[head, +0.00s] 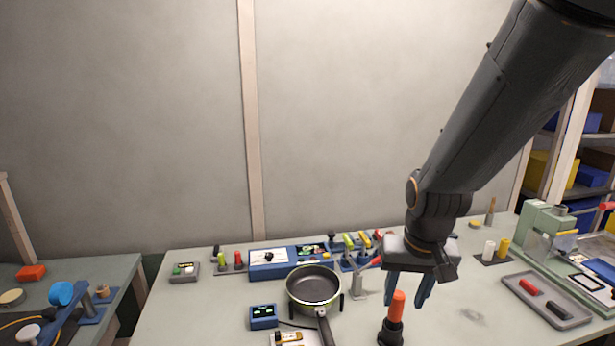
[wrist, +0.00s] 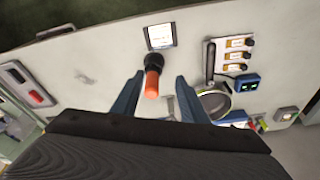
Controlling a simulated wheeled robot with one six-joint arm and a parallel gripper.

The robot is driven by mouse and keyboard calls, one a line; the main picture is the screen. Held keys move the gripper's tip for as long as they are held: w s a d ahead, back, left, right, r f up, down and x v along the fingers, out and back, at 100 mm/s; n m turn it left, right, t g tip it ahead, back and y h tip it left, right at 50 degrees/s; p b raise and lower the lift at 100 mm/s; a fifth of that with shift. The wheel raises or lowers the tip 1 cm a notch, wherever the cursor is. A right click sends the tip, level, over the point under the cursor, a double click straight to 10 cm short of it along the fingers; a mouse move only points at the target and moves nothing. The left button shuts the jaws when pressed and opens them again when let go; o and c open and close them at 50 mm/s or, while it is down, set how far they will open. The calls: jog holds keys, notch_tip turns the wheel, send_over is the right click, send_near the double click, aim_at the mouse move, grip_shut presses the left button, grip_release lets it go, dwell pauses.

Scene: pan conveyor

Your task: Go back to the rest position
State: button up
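My gripper (head: 408,288) hangs pointing down above the right half of the workbench. Its two blue fingers are spread apart, and they also show open in the wrist view (wrist: 157,92). An orange-topped handle (head: 397,306) on a black round base (head: 390,333) stands upright on the bench close to the fingers. In the wrist view the orange top (wrist: 152,84) shows between the fingers in the picture. I see no finger touching it, and the gripper looks empty.
A frying pan (head: 314,285) sits left of my gripper, beside a blue display box (head: 263,316). A grey tray (head: 546,302) with a red and a black piece lies to the right. A blue control panel (head: 270,268) and several coloured levers stand behind. Free bench lies at left.

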jog(key=s+f+n+g+b, duration=0.1)
jog(key=s+f+g+b, duration=0.1)
jog(key=s+f+b, duration=0.4)
notch_tip(320, 180, down, 7)
jog(key=b, duration=0.4)
jog(key=shift+r+n, duration=0.15)
jog(key=shift+n, duration=0.15)
